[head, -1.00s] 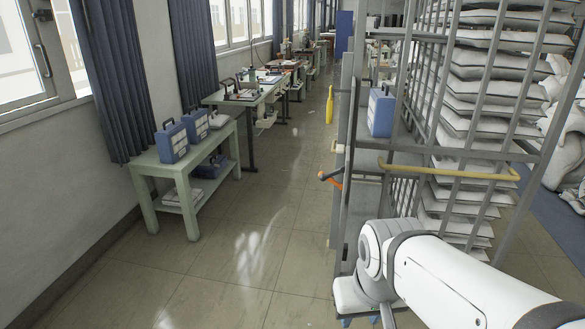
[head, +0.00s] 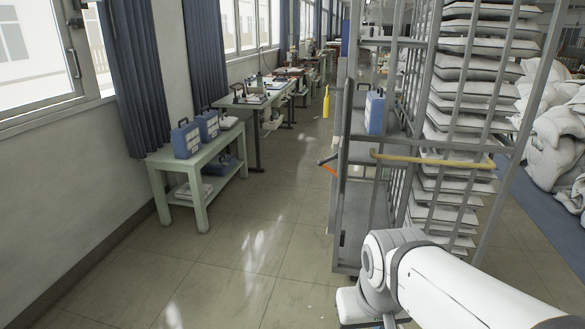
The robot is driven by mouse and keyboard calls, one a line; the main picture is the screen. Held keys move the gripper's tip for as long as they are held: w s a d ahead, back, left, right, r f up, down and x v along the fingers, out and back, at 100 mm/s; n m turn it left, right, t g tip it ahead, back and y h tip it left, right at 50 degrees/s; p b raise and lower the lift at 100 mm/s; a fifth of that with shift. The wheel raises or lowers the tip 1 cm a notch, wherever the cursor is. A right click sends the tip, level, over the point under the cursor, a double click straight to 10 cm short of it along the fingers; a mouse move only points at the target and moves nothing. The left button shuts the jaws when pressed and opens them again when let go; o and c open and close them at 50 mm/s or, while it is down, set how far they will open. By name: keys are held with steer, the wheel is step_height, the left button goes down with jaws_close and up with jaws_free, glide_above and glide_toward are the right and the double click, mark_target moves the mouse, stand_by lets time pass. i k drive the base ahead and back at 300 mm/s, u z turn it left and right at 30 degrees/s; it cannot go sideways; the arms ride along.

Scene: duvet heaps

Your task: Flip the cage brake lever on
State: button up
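The grey metal cage (head: 342,225) stands right of centre in the head view, with stacked white pillow-like items (head: 450,130) inside its right part. A small lever with a dark grip and an orange part (head: 329,164) sticks out to the left from the cage's near left post; I take it for the brake lever. Whether it is on or off I cannot tell. My white arm reaches in from the lower right, in front of the cage's lower part. My gripper's fingers are not visible; they lie below the picture's edge or behind the arm.
A yellow bar (head: 430,161) crosses the cage's front. A blue case (head: 375,112) stands on a cage shelf. A green table (head: 160,166) with blue cases stands at the left wall. The floor between is clear. White duvets (head: 560,150) heap at the right.

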mark_target(325, 166)
steer(key=u, duration=0.35)
steer(key=k, duration=0.15)
steer(key=z, duration=0.5)
steer(key=i, duration=0.75)
steer(key=u, duration=0.05)
steer(key=k, duration=0.55)
steer(key=z, duration=0.3)
steer(key=i, duration=1.05)
